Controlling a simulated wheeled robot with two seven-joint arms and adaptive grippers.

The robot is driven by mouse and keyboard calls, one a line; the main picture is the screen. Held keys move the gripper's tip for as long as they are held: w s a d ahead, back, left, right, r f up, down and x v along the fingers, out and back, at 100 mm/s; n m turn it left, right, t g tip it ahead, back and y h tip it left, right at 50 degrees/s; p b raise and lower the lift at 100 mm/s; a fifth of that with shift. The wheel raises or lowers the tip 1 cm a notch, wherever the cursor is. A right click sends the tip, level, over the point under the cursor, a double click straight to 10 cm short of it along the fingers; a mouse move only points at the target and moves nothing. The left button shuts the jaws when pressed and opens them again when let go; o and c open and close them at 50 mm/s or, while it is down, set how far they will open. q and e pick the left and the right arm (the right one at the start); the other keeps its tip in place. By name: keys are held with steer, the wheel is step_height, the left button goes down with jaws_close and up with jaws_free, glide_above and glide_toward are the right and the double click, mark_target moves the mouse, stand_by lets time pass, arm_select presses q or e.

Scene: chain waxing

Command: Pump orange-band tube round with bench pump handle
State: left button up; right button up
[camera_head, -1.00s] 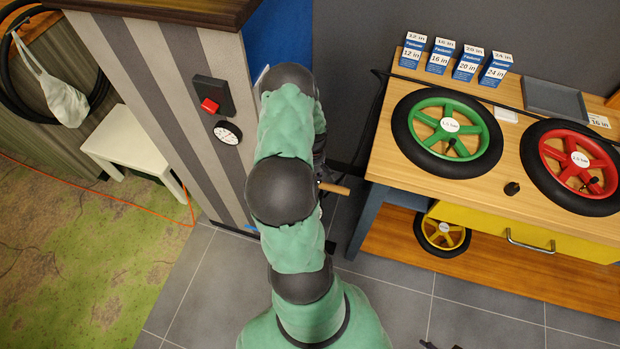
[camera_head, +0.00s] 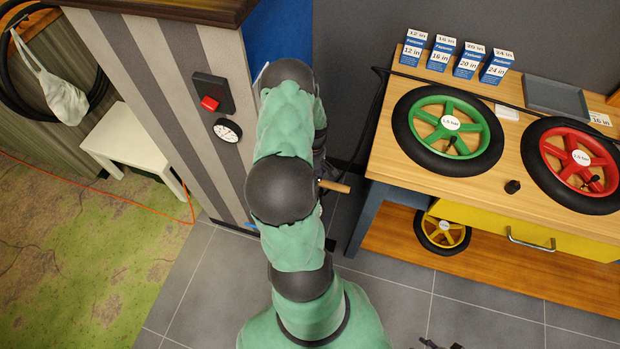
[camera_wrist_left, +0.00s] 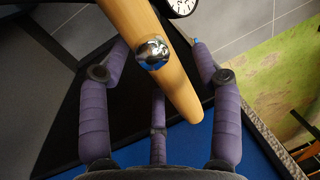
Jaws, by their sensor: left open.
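The wooden pump handle (camera_wrist_left: 172,75) with a chrome knob (camera_wrist_left: 151,52) crosses the left wrist view. My left gripper (camera_wrist_left: 160,60) is open, with its purple-padded fingers to either side of the handle and below it in the picture. I cannot tell whether they touch it. In the head view one wooden end of the handle (camera_head: 335,187) shows beside my left arm, which hides the gripper and the rest of the pump. I make out no orange-band tube. A dark piece (camera_head: 440,345) at the bottom edge may be my right gripper; its jaws cannot be made out.
A wooden bench (camera_head: 400,165) at right holds a green wheel (camera_head: 448,123), a red wheel (camera_head: 579,157), size boxes (camera_head: 455,58) and a grey tray (camera_head: 556,97). A striped cabinet at left bears a red button (camera_head: 209,103) and a gauge (camera_head: 227,130).

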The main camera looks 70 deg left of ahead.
arm_select(q)
step_height(320, 180, up, 11)
steer(key=w+a, duration=0.1)
steer(key=shift+w+a+f, duration=0.2)
stand_by(1.3)
